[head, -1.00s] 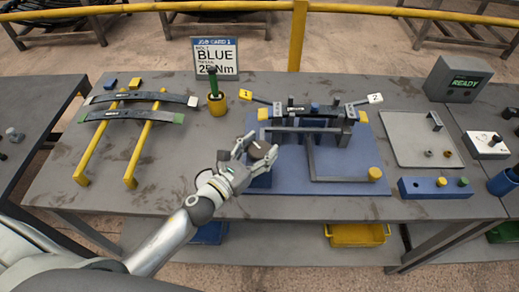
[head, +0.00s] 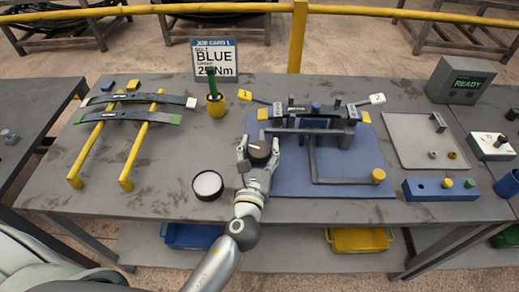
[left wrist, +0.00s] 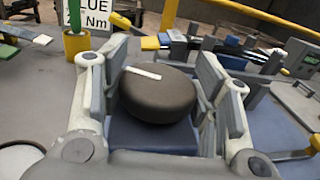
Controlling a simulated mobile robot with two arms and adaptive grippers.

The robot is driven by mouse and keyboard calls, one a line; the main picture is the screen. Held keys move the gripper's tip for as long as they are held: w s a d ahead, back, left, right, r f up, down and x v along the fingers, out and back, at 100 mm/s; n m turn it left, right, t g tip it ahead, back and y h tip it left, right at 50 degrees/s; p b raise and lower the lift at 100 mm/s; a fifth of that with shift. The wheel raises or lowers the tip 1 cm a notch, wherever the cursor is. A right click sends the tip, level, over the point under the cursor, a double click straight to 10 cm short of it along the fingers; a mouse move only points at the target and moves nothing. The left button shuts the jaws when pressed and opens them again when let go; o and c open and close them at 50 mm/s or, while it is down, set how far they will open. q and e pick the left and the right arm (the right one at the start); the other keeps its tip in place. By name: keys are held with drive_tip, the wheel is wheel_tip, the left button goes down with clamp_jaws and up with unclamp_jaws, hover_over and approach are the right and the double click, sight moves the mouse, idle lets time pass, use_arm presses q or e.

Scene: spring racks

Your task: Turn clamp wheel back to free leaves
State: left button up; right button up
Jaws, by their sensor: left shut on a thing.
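The clamp wheel (head: 259,151) is a dark round knob with a white mark on top, at the left end of the blue clamp fixture (head: 350,187). My left gripper (head: 258,152) has its fingers on both sides of the wheel and is shut on it. In the left wrist view the wheel (left wrist: 157,96) sits above a blue block between the fingers, its white mark across the top. The leaves (head: 310,111) lie in the fixture behind the wheel, between levers tagged 1 and 2. My right gripper is not in view.
Two loose leaf springs (head: 130,117) rest on yellow rails at left. A round white-topped dish (head: 208,185) stands left of my gripper. A yellow cup (head: 215,104) with a green-handled tool stands behind. A grey tray (head: 420,140) and blue block (head: 440,189) are at right.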

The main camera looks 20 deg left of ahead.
use_arm(q)
drive_tip(key=shift+r, duration=0.1)
drive_tip(key=o, duration=1)
drive_tip(key=shift+w, duration=0.1)
drive_tip(key=s, duration=0.4)
drive_tip(key=s+d, duration=0.1)
drive_tip(key=s, duration=0.3)
drive_tip(key=s+d, duration=0.1)
drive_tip(key=s, duration=0.3)
drive_tip(key=shift+a, duration=0.1)
